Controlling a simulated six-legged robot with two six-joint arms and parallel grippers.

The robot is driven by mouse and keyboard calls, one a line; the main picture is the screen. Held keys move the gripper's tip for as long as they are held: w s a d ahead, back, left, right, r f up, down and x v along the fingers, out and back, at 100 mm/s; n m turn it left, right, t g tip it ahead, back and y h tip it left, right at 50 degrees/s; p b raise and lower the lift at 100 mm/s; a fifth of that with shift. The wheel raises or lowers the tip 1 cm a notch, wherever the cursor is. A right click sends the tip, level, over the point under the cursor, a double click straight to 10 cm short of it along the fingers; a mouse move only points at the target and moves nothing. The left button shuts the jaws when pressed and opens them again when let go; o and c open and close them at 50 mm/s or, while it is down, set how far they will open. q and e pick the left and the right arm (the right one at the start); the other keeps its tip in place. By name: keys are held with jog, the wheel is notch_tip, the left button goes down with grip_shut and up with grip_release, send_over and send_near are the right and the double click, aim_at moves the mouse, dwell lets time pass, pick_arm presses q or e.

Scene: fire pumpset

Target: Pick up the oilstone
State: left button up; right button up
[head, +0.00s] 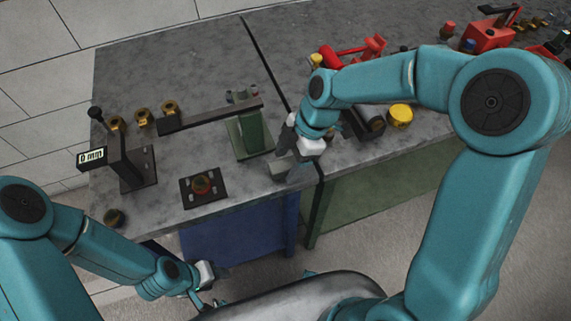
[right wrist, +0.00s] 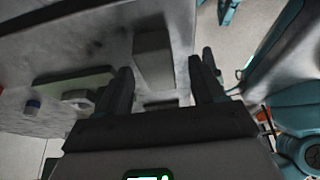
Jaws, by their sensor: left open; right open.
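A plain grey block (head: 278,169), which looks like the oilstone, lies near the front edge of the grey bench top. My right gripper (head: 288,152) is just above and beside it, pointing down. In the right wrist view the grey block (right wrist: 153,60) shows between and ahead of the two open fingers (right wrist: 163,78), with nothing gripped. Whether a finger touches it I cannot tell. My left gripper (head: 205,292) is low in front of the bench, away from the block, open and empty.
A green stand (head: 250,138) with a long dark bar is close left of my right gripper. Red tools (head: 355,50) and a yellow cap (head: 400,115) are to the right.

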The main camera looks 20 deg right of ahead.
jog(key=shift+a+f, duration=0.1)
jog(key=shift+f, duration=0.2)
jog(key=shift+w+f, duration=0.1)
jog(key=shift+w, duration=0.05)
jog(key=c, duration=1.2)
